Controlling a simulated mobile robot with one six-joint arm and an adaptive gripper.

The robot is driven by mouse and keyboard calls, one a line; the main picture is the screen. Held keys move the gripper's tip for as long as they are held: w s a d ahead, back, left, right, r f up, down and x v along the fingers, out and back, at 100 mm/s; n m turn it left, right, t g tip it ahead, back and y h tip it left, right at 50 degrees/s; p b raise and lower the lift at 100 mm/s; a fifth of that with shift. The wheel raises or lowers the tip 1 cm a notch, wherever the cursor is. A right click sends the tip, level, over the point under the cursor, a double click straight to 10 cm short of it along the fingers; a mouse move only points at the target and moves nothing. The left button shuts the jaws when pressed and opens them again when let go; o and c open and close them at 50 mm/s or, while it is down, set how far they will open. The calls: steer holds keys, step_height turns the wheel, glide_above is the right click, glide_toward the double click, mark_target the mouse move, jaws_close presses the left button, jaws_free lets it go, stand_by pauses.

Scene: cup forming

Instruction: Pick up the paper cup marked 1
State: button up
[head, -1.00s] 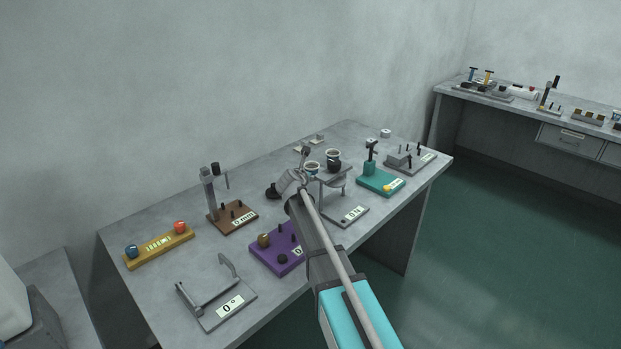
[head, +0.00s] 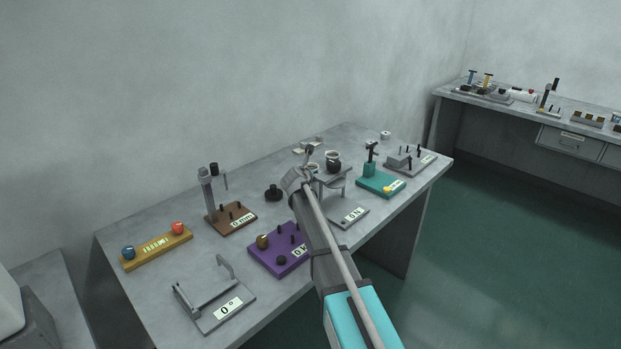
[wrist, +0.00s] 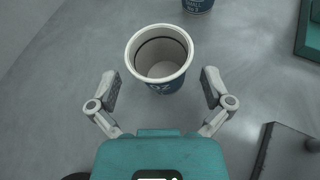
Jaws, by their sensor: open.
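In the wrist view a paper cup (wrist: 160,56) with a white rim and blue side stands upright and empty. Its side marking is only partly visible and hard to read. My gripper (wrist: 161,88) is open, its fingers spread at the near left and right of this cup, not touching it. A second blue cup (wrist: 198,6) is cut off at the top edge, with lettering too small to be sure of. In the head view my gripper (head: 303,172) is by one cup (head: 314,168), mostly hidden behind it. A dark cup-shaped item (head: 333,161) stands to the right.
A teal fixture (head: 380,184) and a grey stand (head: 348,215) lie right of my gripper. A black knob (head: 273,192), brown fixture (head: 231,218) and purple block (head: 280,250) lie left. In the wrist view a dark plate (wrist: 290,150) is at lower right.

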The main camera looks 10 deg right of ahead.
steer(key=shift+x, duration=1.05)
steer(key=c, duration=0.7)
